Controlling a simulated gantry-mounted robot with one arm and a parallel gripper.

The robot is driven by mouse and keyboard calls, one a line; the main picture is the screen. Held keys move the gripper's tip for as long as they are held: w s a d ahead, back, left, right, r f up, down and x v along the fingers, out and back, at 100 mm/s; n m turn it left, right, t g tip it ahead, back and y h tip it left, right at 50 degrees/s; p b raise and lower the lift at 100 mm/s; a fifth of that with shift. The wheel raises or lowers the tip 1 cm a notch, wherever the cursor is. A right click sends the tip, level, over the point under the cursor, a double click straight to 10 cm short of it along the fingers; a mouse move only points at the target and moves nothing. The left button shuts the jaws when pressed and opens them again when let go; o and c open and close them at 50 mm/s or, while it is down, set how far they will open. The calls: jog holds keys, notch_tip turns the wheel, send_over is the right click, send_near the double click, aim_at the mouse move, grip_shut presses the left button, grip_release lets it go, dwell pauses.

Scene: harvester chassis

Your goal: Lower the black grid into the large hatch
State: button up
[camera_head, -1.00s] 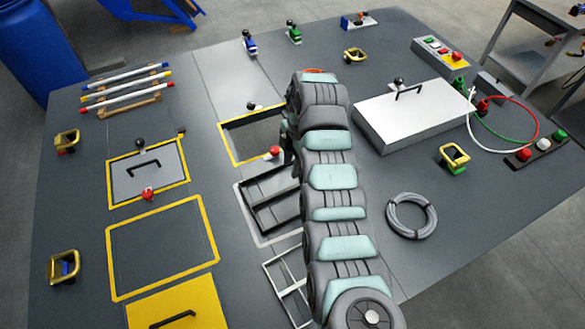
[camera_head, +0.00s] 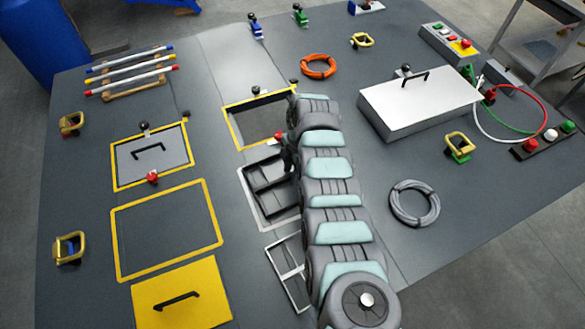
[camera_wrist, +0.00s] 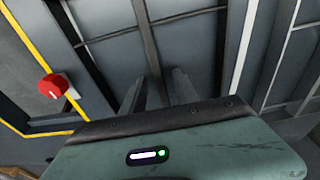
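The black grid (camera_head: 271,186) lies within a light-rimmed rectangle on the deck, just left of my arm. Its dark bars (camera_wrist: 148,40) also cross the wrist view. An opening with a yellow border (camera_head: 238,134), apparently the large hatch, is directly beyond the grid, with a red knob (camera_head: 279,135) at its near right corner. My gripper (camera_wrist: 157,85) is above the grid, with its two fingers apart on either side of a middle bar. Contact with the bar cannot be told. In the head view, my arm hides the grid's right side and most of the gripper.
A pale open frame (camera_head: 287,270) lies nearer. A grey lid (camera_head: 150,158), a yellow-outlined square (camera_head: 165,228) and a yellow panel (camera_head: 180,295) are left. A raised white box (camera_head: 420,100) and a grey cable coil (camera_head: 414,203) are right. An orange ring (camera_head: 318,66) lies beyond.

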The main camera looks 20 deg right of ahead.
jog(key=shift+c, duration=0.2)
grip_shut()
dwell(1.1)
